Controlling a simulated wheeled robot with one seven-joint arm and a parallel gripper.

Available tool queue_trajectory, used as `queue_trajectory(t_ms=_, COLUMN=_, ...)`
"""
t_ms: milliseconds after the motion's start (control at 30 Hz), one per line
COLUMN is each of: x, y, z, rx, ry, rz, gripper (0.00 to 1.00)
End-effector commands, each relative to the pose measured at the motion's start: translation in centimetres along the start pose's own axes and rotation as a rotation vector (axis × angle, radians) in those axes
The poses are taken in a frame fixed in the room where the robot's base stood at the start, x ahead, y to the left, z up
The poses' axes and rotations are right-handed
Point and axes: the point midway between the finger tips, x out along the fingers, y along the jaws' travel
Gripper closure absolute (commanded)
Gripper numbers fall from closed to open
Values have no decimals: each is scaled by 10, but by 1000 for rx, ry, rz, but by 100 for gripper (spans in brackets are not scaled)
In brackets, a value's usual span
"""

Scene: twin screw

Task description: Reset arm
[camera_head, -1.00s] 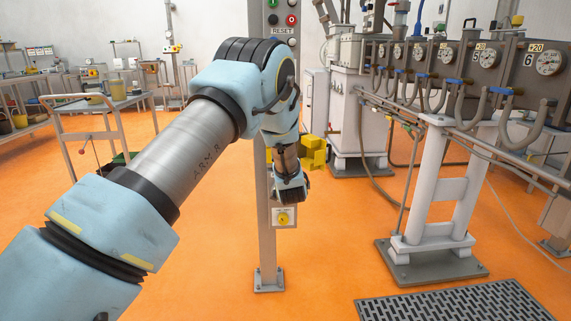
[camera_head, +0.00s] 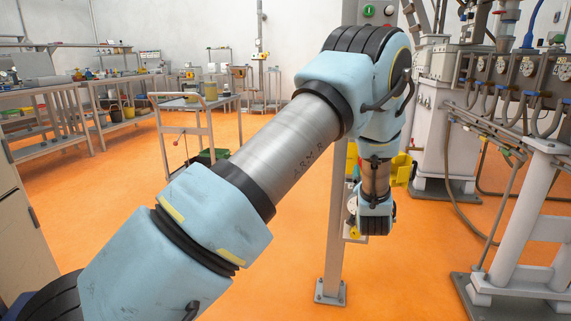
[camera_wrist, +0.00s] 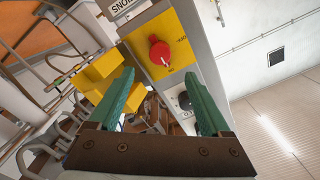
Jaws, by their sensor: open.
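My arm reaches across the head view, and its wrist (camera_head: 376,210) hangs down in front of a grey post (camera_head: 334,250). My gripper (camera_wrist: 159,76) shows in the wrist view with two green fingers spread apart and nothing held between them. Past the fingers is a yellow panel with a red knob (camera_wrist: 160,54) on the post. A black knob (camera_wrist: 184,100) sits lower, partly behind the right finger. In the head view the fingers are hidden or too small to make out.
A green button (camera_head: 369,10) is at the post's top. Grey machinery with gauges and hoses (camera_head: 515,75) stands at the right on a white stand (camera_head: 520,220). A trolley (camera_head: 195,120) and workbenches (camera_head: 45,115) are at the left. Orange floor (camera_head: 110,210) between is clear.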

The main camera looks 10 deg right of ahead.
Motion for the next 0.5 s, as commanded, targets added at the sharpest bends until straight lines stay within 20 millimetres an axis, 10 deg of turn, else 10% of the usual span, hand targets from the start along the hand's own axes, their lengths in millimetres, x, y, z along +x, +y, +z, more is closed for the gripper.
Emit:
queue_trajectory(t_ms=267, x=5, y=-88, z=51, rx=-152, ry=-250, rz=96, gripper=19)
queue_trajectory(t_ms=500, x=-85, y=-205, z=133, rx=-413, ry=-703, rz=211, gripper=19)
